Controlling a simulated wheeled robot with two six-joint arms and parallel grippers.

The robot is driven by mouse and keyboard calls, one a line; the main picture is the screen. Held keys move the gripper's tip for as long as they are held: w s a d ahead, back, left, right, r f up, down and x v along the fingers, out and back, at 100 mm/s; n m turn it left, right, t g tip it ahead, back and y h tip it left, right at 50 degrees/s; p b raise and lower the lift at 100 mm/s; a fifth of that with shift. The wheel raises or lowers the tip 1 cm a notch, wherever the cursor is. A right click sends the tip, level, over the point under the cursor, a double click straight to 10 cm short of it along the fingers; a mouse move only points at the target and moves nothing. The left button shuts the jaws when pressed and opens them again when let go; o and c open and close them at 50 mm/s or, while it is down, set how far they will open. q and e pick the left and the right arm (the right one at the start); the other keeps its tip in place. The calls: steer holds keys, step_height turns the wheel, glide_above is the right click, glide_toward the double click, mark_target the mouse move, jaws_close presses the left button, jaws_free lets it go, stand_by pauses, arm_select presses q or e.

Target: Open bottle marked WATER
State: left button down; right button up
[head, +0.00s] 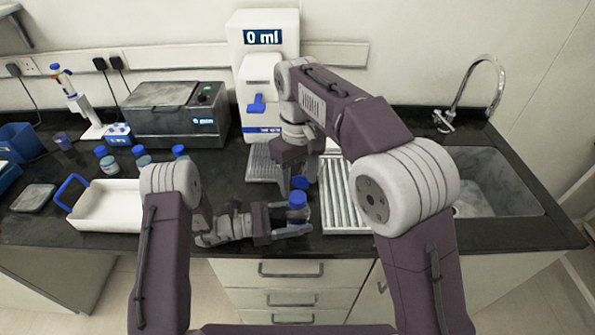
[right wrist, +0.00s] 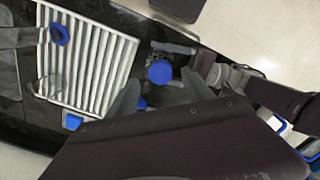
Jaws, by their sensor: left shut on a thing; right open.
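A small bottle with a blue cap (head: 297,200) stands near the counter's front edge, beside a ribbed white rack. Its label cannot be read here. My left gripper (head: 290,219) is shut around the bottle's body below the cap. My right gripper (head: 298,168) is above and behind the bottle, pointing down, open and empty. In the right wrist view the blue cap (right wrist: 159,72) shows between and beyond the open fingers, apart from them. Another blue piece (head: 300,183) shows just behind the bottle, partly hidden.
The ribbed white rack (head: 345,203) lies right of the bottle, with a sink (head: 490,190) beyond. A white dispenser (head: 262,40) reading "0 ml" stands behind. Left are a white tray (head: 105,220), several blue-capped bottles (head: 104,160) and a dark grey box (head: 175,112).

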mark_target(298, 197)
steer(key=m, duration=0.3)
steer(key=shift+r+m, duration=0.2)
steer(key=shift+m, duration=0.1)
steer(key=m, duration=0.5)
steer(key=shift+r, duration=0.3)
steer(key=m, duration=0.3)
steer(key=shift+w+r, duration=0.1)
steer(key=shift+r, duration=0.15)
steer(key=shift+w+a+r, duration=0.15)
steer(key=shift+w+r, duration=0.05)
steer(key=shift+r, duration=0.05)
step_height(298, 197, down, 8)
steer(key=shift+f, duration=0.1)
jaws_close()
steer(key=n, duration=0.4)
steer(key=shift+n, duration=0.4)
steer(key=n, duration=0.7)
steer(key=shift+n, duration=0.4)
steer(key=shift+r, duration=0.3)
steer(key=shift+r, duration=0.9)
